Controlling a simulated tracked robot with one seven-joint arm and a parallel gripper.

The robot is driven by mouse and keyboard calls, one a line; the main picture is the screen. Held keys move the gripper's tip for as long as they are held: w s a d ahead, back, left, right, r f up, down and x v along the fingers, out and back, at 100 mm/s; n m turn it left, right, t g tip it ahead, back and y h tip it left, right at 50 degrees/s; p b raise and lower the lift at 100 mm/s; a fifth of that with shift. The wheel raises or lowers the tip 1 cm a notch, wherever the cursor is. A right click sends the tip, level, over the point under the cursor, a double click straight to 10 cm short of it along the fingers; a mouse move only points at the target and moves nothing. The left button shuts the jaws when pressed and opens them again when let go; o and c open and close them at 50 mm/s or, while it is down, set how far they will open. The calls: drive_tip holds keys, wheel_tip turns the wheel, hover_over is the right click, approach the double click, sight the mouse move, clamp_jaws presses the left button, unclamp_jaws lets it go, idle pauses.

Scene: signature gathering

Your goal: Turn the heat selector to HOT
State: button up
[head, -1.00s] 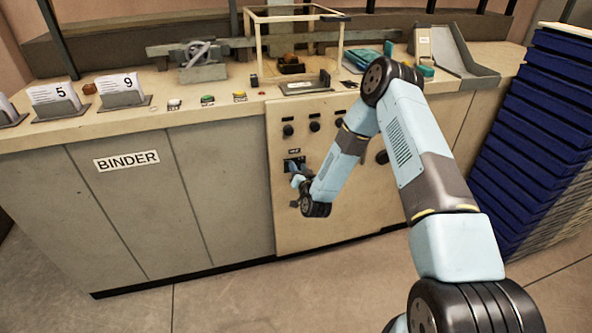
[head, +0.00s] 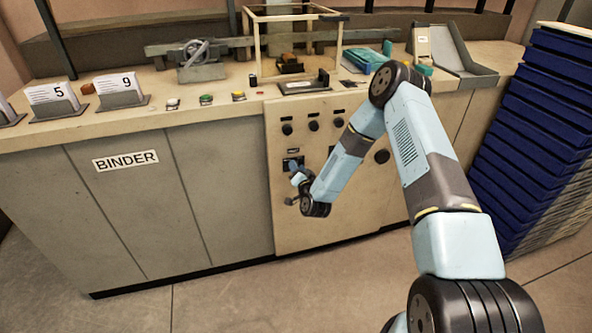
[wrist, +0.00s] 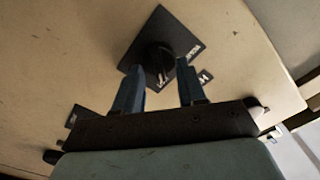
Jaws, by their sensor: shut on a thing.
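The heat selector is a dark knob (wrist: 160,58) on a square black plate (wrist: 176,40) on the cream front panel of the machine. In the head view the plate (head: 290,161) shows only in part behind my gripper. My gripper (wrist: 160,78) is shut on the knob, with one blue finger on each side of it. In the head view my gripper (head: 297,172) is at the panel, below a row of small knobs. A pale pointer mark shows on the knob. The plate's lettering is too small to read, so the setting cannot be told.
Several black knobs (head: 313,125) sit above and right of the selector. Coloured buttons (head: 206,99) and numbered card holders (head: 120,98) stand on the counter. A blue stack (head: 545,130) stands at the right. The floor in front is clear.

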drive_tip(key=o, duration=1.1)
drive_tip(key=shift+d, duration=0.1)
drive_tip(key=shift+c, duration=0.2)
drive_tip(key=v, duration=1.3)
drive_tip(key=shift+s, duration=0.35)
